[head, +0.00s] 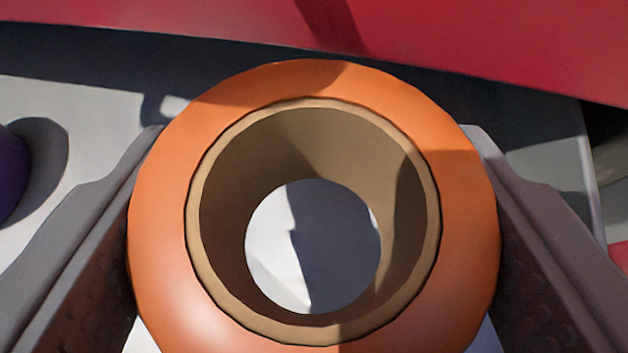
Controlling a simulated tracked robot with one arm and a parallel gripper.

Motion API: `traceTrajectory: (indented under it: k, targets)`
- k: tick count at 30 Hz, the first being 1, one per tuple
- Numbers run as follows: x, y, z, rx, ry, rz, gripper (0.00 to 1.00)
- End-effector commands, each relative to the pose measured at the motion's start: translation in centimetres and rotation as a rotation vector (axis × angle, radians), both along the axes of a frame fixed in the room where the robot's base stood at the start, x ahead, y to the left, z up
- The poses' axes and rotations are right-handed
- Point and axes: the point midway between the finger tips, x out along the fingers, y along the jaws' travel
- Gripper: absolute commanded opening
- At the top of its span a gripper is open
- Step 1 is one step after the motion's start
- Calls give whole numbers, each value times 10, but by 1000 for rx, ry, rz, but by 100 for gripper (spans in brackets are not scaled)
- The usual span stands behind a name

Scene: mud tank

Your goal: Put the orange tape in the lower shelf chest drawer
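The orange tape (165,230) is a thick roll with a tan inner core. It fills the middle of the head view, and I look down through its hole onto a pale surface. My gripper (315,225) has one grey finger on each side of the roll, both against or very close to its outer edge. The roll sits between the fingers; its lower edge is cut off by the frame. No drawer or shelf chest can be made out.
A large red surface (480,40) spans the top of the view, just beyond the roll. A purple object (12,175) shows at the left edge on the pale grey surface (75,95). That surface ends at a dark edge on the right, with a small red patch (620,255) beyond.

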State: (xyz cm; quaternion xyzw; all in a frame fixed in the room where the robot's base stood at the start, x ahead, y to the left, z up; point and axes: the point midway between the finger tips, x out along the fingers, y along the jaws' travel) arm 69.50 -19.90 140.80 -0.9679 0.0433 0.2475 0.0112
Motion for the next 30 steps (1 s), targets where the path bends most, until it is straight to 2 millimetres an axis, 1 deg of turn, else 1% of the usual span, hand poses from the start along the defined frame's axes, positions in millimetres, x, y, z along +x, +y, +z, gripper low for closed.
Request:
traceTrajectory:
  k: [2,3,5,6,17,23,30]
  targets:
    - [0,0,0,0,0,0,40]
    - [0,0,0,0,0,0,66]
    - [0,0,0,0,0,0,83]
    - [0,0,0,0,0,0,85]
    - [0,1,2,0,0,1,85]
    - [0,1,14,-1,0,2,85]
    - [-27,3,27,-1,-4,0,85]
